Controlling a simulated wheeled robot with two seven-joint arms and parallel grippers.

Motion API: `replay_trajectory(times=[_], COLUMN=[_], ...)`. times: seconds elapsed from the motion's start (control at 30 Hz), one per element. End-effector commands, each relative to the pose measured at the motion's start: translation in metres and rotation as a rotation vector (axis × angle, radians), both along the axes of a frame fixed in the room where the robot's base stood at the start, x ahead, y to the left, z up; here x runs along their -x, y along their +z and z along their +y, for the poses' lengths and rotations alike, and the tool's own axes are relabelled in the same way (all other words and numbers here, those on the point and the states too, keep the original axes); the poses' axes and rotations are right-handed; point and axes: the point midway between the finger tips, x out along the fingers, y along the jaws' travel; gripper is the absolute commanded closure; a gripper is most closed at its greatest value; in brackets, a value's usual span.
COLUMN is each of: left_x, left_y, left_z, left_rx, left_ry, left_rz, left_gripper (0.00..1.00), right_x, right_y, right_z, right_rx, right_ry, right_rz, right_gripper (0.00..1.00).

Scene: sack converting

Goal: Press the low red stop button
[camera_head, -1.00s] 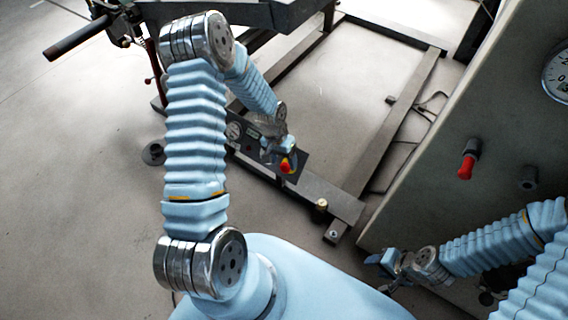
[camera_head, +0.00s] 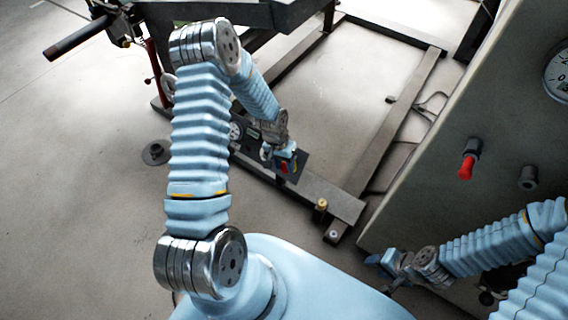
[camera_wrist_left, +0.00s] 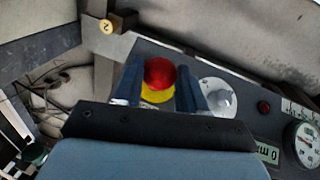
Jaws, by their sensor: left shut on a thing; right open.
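The low red stop button (camera_head: 284,168) is on a dark control panel on the low frame, mostly covered by my left gripper (camera_head: 284,159) in the head view. In the left wrist view the round red button (camera_wrist_left: 159,72) shows above a yellow base (camera_wrist_left: 157,93), between the two fingers. My left gripper is shut on the button, one finger on each side. Whether the button is pushed in cannot be told. My right gripper (camera_head: 386,263) is open and empty, beside the large slanted panel.
The control panel also carries a light knob (camera_wrist_left: 219,97), a small red lamp (camera_wrist_left: 264,107) and a dial gauge (camera_wrist_left: 307,143). Another red knob (camera_head: 467,166) sits on the large panel (camera_head: 430,190) at right.

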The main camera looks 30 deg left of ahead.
Motion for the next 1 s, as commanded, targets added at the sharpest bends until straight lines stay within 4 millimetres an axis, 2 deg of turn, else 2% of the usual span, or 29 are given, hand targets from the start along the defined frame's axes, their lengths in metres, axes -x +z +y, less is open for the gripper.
replay_trajectory(times=[0.1, 0.3, 0.53, 0.57, 0.7, 0.73, 1.0], left_x=[0.0, -0.009, -0.01, -0.01, -0.009, -0.009, -0.009], left_y=[-0.001, -0.008, -0.006, -0.006, -0.006, -0.006, -0.005], left_z=[0.0, 0.0, 0.0, 0.0, 0.0, 0.0, 0.0], left_rx=[0.0, -0.001, 0.0, 0.0, 0.0, 0.0, 0.0], left_ry=[0.0, 0.0, 0.001, 0.001, 0.001, 0.001, 0.0], left_rz=[0.0, -0.003, -0.005, -0.005, -0.003, -0.003, -0.001], left_gripper=[1.0, 1.0, 1.0, 0.57, 0.35, 0.33, 0.33], right_x=[0.0, 0.0, -0.001, -0.001, -0.001, -0.001, -0.001], right_y=[-0.001, -0.017, -0.014, -0.014, -0.014, -0.014, -0.014], right_z=[0.0, -0.002, -0.002, -0.002, -0.002, -0.002, -0.002], right_rx=[0.0, 0.003, 0.003, 0.003, 0.003, 0.003, 0.003], right_ry=[0.0, -0.004, -0.004, -0.004, -0.004, -0.004, -0.004], right_rz=[0.0, -0.001, -0.001, -0.001, -0.001, -0.001, -0.001], right_gripper=[0.57, 0.57, 0.57, 0.57, 0.57, 0.57, 0.57])
